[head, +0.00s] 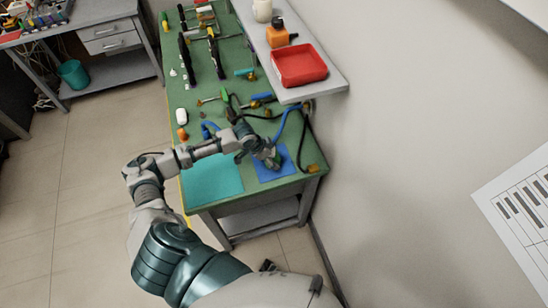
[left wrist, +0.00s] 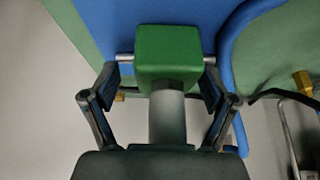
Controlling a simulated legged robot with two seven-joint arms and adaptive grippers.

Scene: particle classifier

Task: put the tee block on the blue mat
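The tee block (left wrist: 167,55) shows in the left wrist view as a green cube with a grey cylindrical stem pointing toward my gripper and a thin metal bar across it. My left gripper (left wrist: 160,80) has its fingers spread on both sides of the stem, with clear gaps to it. The fingertips are near the bar's ends; whether they touch it I cannot tell. In the head view my left gripper (head: 272,161) is over the blue mat (head: 284,174) and largely hides the block. The block appears over the mat; contact is unclear. My right gripper is out of view.
A teal mat (head: 212,182) lies left of the blue mat on the green bench. A blue hose (left wrist: 226,45) runs close to the right finger. Tools and cables crowd the bench behind. A shelf with a red tray (head: 299,66) overhangs the right.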

